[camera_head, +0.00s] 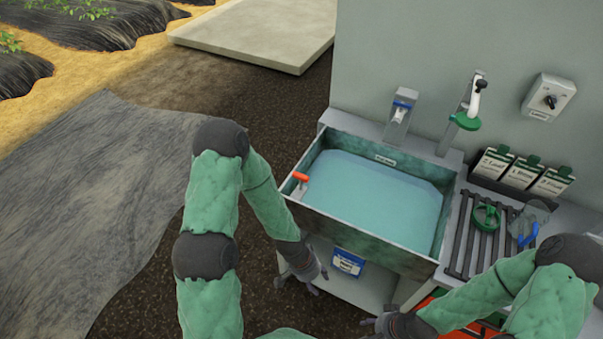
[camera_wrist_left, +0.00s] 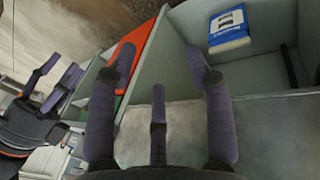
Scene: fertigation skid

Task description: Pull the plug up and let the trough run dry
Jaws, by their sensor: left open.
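The trough (camera_head: 385,253) is a grey-green basin holding pale blue-green water (camera_head: 370,198). A plug with an orange handle (camera_head: 300,177) stands in its left end, with a pale stem going down at the water's edge; its seat is hidden. My left gripper (camera_head: 303,283) is outside and below the trough's front left corner, apart from the plug. Its spread, empty fingers also show in the left wrist view (camera_wrist_left: 160,65). My right gripper (camera_head: 372,325) is low in front of the skid, partly cut off, and its fingers look apart in the left wrist view (camera_wrist_left: 57,80).
A tap (camera_head: 400,107) and a green-collared fitting (camera_head: 468,118) stand behind the trough. To the right are a slatted rack (camera_head: 466,240), a clear jug (camera_head: 530,220) and several labelled packs (camera_head: 521,171). A blue-and-white box (camera_head: 348,262) sits on the shelf below.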

